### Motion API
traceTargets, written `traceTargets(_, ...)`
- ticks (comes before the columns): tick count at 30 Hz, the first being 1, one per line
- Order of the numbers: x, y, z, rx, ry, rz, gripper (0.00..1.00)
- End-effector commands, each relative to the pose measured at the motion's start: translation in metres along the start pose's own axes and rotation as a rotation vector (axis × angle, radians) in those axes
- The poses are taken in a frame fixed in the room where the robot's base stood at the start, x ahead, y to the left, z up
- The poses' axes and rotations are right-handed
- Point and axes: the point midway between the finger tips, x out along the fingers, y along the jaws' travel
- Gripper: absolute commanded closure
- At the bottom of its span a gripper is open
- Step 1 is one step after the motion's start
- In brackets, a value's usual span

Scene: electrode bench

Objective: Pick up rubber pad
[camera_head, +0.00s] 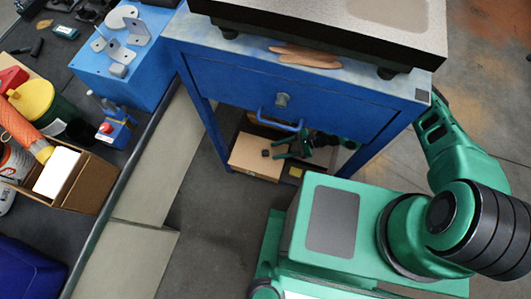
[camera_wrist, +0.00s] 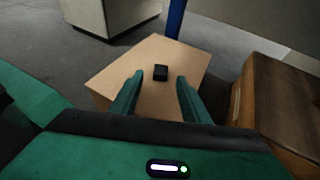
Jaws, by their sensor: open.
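A small black block, which looks like the rubber pad (camera_head: 265,153), lies on top of a tan box (camera_head: 250,163) beneath the blue bench. In the wrist view the pad (camera_wrist: 160,72) is a dark little block on the box's flat top (camera_wrist: 115,72). My gripper (camera_wrist: 158,97) is open and empty, its two green fingers apart. The pad shows in the gap between them, beyond the fingertips, and I see no contact. In the head view my gripper (camera_head: 287,149) is just right of the pad, under the bench drawer.
The blue bench drawer (camera_head: 230,84) and its handle (camera_head: 281,123) overhang the box. A blue bench leg (camera_wrist: 175,18) stands behind it in the wrist view. A brown wooden box (camera_wrist: 285,112) is close on the right. Grey floor (camera_head: 203,205) is open left of the bench.

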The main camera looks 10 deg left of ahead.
Motion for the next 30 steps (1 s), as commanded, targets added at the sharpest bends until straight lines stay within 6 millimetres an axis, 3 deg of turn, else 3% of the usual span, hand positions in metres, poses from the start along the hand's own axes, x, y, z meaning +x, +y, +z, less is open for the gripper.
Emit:
traceTargets(6,0.028,-0.002,0.001,-0.001,0.001,0.001,0.58)
traceTargets(15,0.034,-0.002,0.000,0.000,0.001,0.001,0.58)
traceTargets(16,0.034,-0.002,0.000,0.000,0.001,0.001,0.60)
traceTargets(21,0.033,-0.001,0.000,0.000,0.002,0.001,1.00)
traceTargets(30,0.033,-0.001,-0.001,0.001,0.003,0.002,1.00)
